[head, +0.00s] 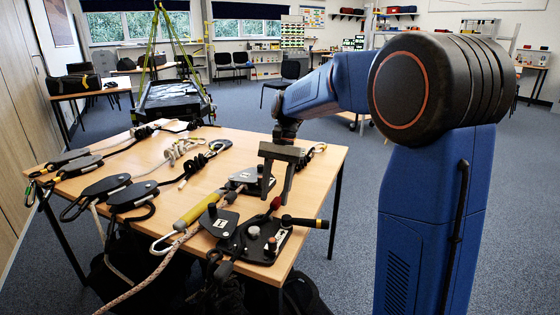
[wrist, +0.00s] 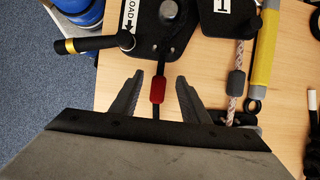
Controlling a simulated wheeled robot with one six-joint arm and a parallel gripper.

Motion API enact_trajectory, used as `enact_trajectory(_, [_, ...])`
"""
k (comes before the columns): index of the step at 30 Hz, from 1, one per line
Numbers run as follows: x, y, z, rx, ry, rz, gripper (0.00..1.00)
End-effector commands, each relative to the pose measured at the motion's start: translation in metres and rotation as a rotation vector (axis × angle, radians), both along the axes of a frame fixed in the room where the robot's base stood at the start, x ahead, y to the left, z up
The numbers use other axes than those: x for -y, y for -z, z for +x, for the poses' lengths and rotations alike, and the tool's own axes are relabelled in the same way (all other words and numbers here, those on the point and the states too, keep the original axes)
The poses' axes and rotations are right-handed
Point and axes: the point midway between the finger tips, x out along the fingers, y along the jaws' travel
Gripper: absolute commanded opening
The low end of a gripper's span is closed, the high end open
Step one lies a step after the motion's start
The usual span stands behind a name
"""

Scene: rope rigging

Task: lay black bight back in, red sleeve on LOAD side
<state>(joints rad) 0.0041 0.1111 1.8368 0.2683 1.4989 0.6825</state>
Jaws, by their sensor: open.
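My gripper (head: 276,198) is open above the front right part of the table. In the wrist view its two fingers (wrist: 159,78) stand on either side of the red sleeve (wrist: 158,90), with a gap on both sides. The red sleeve sits on a black rope (wrist: 161,66) that comes from a black device (wrist: 170,38) marked LOAD (wrist: 129,16) with an arrow. The sleeve (head: 275,203) also shows in the head view, below the fingertips, near the device (head: 262,243). The rope's path inside the device is hard to make out.
A handle with a yellow band (wrist: 92,44) sticks out left of the device in the wrist view. A black plate (head: 217,221), a yellow tube (head: 200,207) and a pale rope with a grey sleeve (wrist: 236,84) lie nearby. Other rigging gear covers the table's left side (head: 105,187).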

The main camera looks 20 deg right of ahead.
Motion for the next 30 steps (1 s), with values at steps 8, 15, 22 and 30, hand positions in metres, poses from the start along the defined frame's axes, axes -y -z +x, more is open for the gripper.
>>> enact_trajectory(8, [0.015, -0.050, 0.017, 0.003, 0.001, -0.001, 0.42])
enact_trajectory(15, [0.027, -0.094, 0.030, 0.003, 0.000, -0.001, 0.42])
enact_trajectory(22, [0.037, -0.127, 0.040, 0.000, 0.001, -0.001, 0.42])
enact_trajectory(30, [0.041, -0.143, 0.045, 0.001, 0.000, -0.001, 0.42])
